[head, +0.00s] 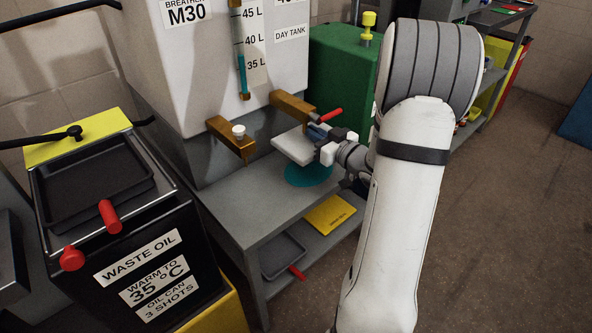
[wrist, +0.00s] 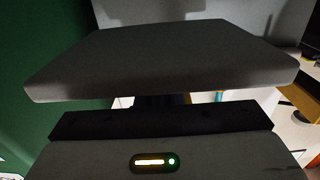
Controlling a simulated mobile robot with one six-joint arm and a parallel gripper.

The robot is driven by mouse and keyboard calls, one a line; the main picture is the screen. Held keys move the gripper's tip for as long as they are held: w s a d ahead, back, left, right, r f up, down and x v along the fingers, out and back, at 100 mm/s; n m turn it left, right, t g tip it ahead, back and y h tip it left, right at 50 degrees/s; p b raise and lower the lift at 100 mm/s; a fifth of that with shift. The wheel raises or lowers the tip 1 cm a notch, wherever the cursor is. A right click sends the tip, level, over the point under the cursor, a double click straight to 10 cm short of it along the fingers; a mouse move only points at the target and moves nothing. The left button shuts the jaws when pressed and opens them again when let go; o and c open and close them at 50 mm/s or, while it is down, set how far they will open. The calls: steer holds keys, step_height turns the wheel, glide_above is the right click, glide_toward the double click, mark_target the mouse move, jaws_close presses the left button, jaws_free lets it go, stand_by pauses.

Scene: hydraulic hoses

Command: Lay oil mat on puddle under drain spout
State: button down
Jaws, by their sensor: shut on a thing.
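My gripper (head: 330,145) is shut on the oil mat (head: 293,147), a pale flat square pad. In the head view the pad is held roughly level above a teal puddle (head: 308,174) on the grey bench top. The pad hides part of the puddle, and there is a gap between them. A brass spout with a red lever (head: 331,116) is just above and behind my gripper. In the wrist view the mat (wrist: 160,62) spans most of the frame in front of the jaws and looks grey.
A second brass spout (head: 232,138) with a white knob juts out left of the mat. The white day tank (head: 200,90) stands behind, with a green tank (head: 340,75) to its right. A black waste oil bin (head: 125,230) stands left. The bench's front left top (head: 240,205) is clear.

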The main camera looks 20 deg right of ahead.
mark_target(312, 173)
steer(key=shift+w+d+f, duration=0.15)
steer(key=shift+d+f, duration=0.1)
steer(key=shift+f+b, duration=0.35)
steer(key=shift+f, duration=0.05)
step_height(312, 173, down, 9)
steer(key=b, duration=0.3)
steer(key=shift+w+a+r, duration=0.1)
steer(key=shift+a+r, duration=0.05)
steer(key=shift+b, duration=0.3)
steer(key=shift+f, duration=0.25)
steer(key=c, duration=1.6)
jaws_free()
steer(key=shift+r, duration=0.1)
